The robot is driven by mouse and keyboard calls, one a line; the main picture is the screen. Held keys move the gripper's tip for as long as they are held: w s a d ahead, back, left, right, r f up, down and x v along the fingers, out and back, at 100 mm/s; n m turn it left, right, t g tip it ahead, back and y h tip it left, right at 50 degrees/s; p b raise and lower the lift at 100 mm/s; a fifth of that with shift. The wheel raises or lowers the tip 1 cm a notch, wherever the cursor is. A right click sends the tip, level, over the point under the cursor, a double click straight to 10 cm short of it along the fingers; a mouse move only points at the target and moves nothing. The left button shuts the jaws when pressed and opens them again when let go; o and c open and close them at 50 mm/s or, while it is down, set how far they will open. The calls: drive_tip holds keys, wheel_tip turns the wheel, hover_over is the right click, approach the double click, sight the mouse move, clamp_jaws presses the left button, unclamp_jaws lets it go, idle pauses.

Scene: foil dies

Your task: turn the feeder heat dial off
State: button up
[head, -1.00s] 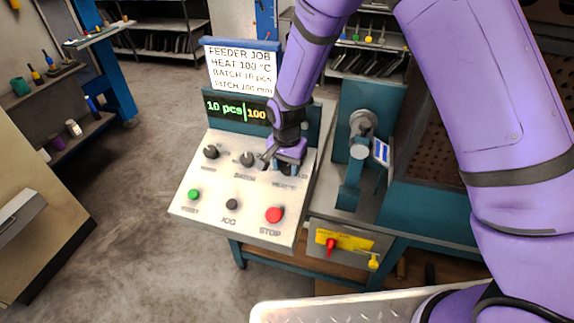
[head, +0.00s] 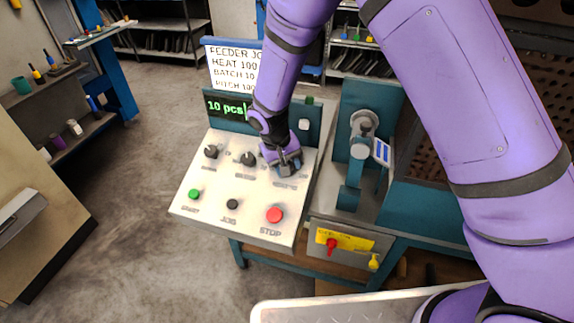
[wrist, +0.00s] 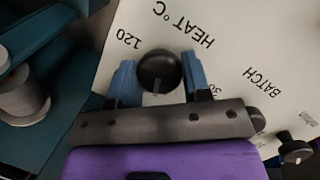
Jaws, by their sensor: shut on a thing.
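The feeder heat dial is a round black knob (wrist: 160,68) on the pale panel, under the "HEAT °C" label in the wrist view. A "120" mark is on its left, and a partly covered number shows at its lower right. A light line on the knob points to the bottom of the wrist view. My gripper (wrist: 159,76) has its two blue fingers on either side of the knob and is shut on it. In the head view my gripper (head: 287,164) covers the heat dial at the panel's upper right.
The control panel (head: 236,182) also has a batch dial (head: 248,158), another black dial (head: 211,151), a green button (head: 194,194), a black jog knob (head: 232,204) and a red stop button (head: 274,215). The display (head: 226,108) reads "10 pcs"; my arm hides its right part.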

drive_tip(key=n, duration=0.3)
drive_tip(key=shift+a+n+t+h, duration=0.1)
drive_tip(key=shift+n+t+h, duration=0.2)
drive_tip(key=shift+h, duration=0.1)
drive_tip(key=n+t, duration=0.1)
drive_tip(key=n, duration=0.2)
drive_tip(key=shift+n+h, duration=0.3)
drive_tip(key=n+t, duration=0.1)
drive_tip(key=n, duration=0.2)
drive_tip(key=n+t, duration=0.1)
drive_tip(key=n, duration=0.2)
drive_tip(key=shift+s+n, duration=0.1)
drive_tip(key=shift+n, duration=0.3)
drive_tip(key=o, duration=0.9)
drive_tip(key=v, duration=1)
drive_tip(key=shift+s+a+r, duration=0.2)
drive_tip(key=shift+a+r, duration=0.05)
drive_tip(key=shift+a, duration=0.05)
